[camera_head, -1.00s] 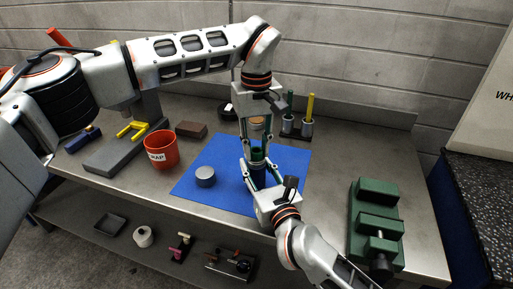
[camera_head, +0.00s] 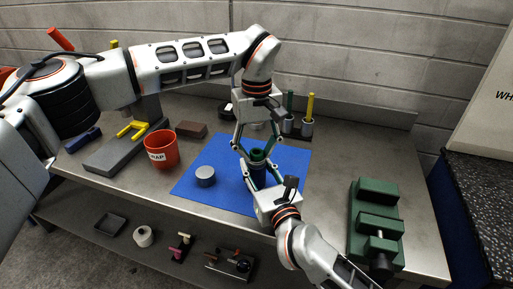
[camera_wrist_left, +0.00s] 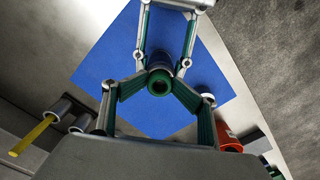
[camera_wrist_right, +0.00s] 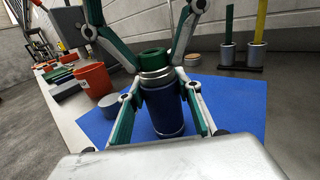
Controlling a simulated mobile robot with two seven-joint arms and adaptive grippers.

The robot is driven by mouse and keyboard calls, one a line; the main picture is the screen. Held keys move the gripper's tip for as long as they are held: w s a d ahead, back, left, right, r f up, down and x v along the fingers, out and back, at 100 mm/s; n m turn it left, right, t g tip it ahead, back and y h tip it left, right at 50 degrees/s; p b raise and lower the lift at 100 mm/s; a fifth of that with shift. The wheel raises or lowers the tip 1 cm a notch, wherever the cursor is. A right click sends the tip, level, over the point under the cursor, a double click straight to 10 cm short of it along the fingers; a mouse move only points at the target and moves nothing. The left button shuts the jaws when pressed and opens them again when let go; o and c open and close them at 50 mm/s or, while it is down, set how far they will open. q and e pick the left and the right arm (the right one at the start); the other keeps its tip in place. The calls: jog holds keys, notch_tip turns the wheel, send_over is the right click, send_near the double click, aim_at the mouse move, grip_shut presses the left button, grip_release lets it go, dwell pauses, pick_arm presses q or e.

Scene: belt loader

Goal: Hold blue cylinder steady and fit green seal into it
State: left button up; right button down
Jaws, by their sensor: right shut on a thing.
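The blue cylinder (camera_wrist_right: 164,112) stands upright over the blue mat, with a silver collar at its top. My right gripper (camera_head: 258,180) is shut on its sides. The green seal (camera_wrist_right: 153,59) is a ring at the top of the cylinder, above the collar. It shows end-on with a dark hole in the left wrist view (camera_wrist_left: 159,84). How deep it sits in the cylinder is hard to tell. My left gripper (camera_head: 256,148) points down from above, with its fingertips on either side of the seal. Whether they press on it is unclear.
The blue mat (camera_head: 215,165) carries a grey cylinder (camera_head: 205,177) at left. A red cup (camera_head: 161,152) and a brown block (camera_head: 191,129) stand beyond it. A holder with green and yellow rods (camera_head: 306,127) is behind at right. A green vise (camera_head: 376,223) stands at the front right.

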pick_arm(q)
jog(key=shift+f, duration=0.1)
pick_arm(e)
jog(key=shift+r, duration=0.1)
dwell(0.3)
pick_arm(q)
jog(key=shift+r, duration=0.2)
notch_tip(320, 180, up, 13)
dwell(0.3)
pick_arm(e)
jog(key=c, duration=1.4)
grip_release()
jog(key=shift+o, duration=0.2)
